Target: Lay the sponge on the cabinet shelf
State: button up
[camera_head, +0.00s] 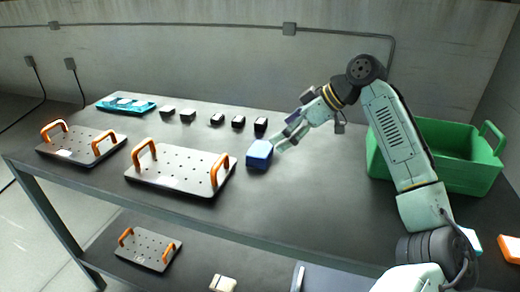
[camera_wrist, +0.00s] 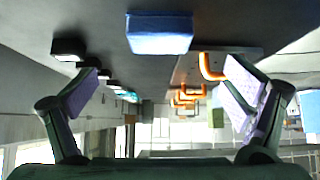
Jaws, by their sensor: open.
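A blue block (camera_head: 259,154), which looks like the sponge, lies on the dark table top just right of a drilled plate. It also shows in the wrist view (camera_wrist: 160,34), at the top middle. My gripper (camera_head: 284,139) is low over the table, just right of the block. In the wrist view my gripper (camera_wrist: 162,68) has its two fingers wide apart with nothing between them; the block is beyond the fingertips. I cannot make out a cabinet for certain; a lower shelf (camera_head: 205,262) shows under the table.
Drilled plates with orange handles (camera_head: 180,170) (camera_head: 80,144) lie on the table's left half. Several small black blocks (camera_head: 217,119) stand in a row behind. A teal tray (camera_head: 126,105) lies at the back left, a green crate (camera_head: 450,155) at the right. The table's front middle is clear.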

aim_at(262, 149)
jog(key=p+x, duration=0.1)
jog(key=x, duration=0.3)
jog(key=p+x, duration=0.1)
jog(key=x, duration=0.3)
jog(key=shift+s+d+f, duration=0.1)
jog(key=shift+f, duration=0.25)
jog(key=shift+c, duration=0.4)
jog(key=c, duration=1)
jog(key=shift+r+p, duration=0.2)
jog(key=shift+p, duration=0.1)
